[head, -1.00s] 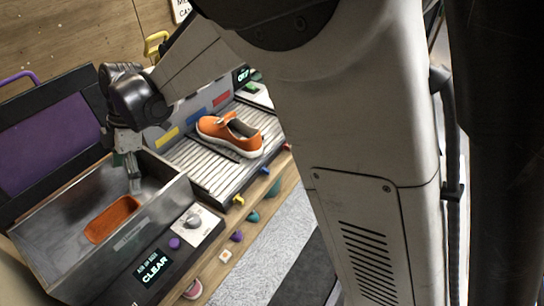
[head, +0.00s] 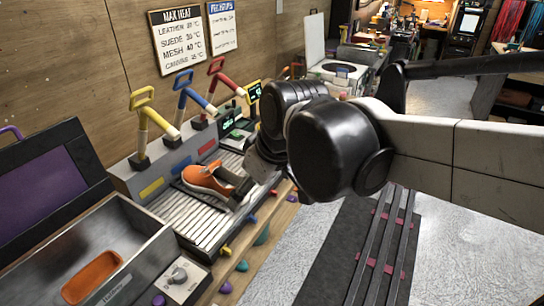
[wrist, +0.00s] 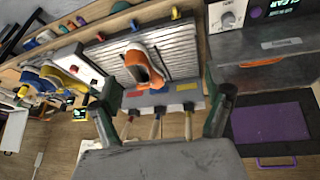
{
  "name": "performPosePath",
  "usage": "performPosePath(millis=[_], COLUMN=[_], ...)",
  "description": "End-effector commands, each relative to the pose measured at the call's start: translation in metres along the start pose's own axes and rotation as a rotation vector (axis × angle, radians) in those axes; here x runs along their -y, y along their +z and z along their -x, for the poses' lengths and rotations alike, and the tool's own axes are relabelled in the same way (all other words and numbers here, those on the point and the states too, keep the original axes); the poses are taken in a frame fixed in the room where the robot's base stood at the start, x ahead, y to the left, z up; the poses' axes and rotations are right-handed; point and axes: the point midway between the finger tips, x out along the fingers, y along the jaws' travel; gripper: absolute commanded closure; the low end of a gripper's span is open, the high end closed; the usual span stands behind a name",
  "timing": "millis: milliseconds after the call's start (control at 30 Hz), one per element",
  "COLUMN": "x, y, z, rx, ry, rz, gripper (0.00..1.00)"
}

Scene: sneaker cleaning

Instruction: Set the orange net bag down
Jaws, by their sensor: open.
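The orange net bag (head: 92,277) lies flat at the bottom of the metal basin at the lower left of the head view. Only a thin orange strip of it shows inside the basin in the wrist view (wrist: 283,42). My gripper (wrist: 167,92) is open, with its two dark green fingers spread wide and nothing between them. In the head view my gripper (head: 245,187) is partly hidden by my arm, near the orange sneaker and well to the right of the bag.
An orange sneaker (head: 207,182) sits on the ribbed grey rack (head: 207,228). Yellow, blue and red levers (head: 190,97) stand behind it. A purple panel (head: 42,190) stands behind the basin (head: 145,262). Temperature signs (head: 178,42) hang on the wall.

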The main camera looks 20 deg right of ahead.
Motion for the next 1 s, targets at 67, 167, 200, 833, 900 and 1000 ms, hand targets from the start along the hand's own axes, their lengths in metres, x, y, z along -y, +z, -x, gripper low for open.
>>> performPosePath(millis=[67,167,200,833,900,1000], x=[-0.01,-0.02,-0.023,-0.038,-0.038,-0.037], y=[0.025,0.054,0.065,0.121,0.121,0.124], z=[0.008,0.017,0.019,0.027,0.027,0.021], rx=[-0.019,-0.048,-0.06,-0.143,-0.143,-0.142], ry=[0.045,0.1,0.119,0.225,0.225,0.225], rz=[-0.102,-0.232,-0.281,-0.552,-0.551,-0.551], gripper=[0.17,0.17,0.17,0.17,0.17,0.17])
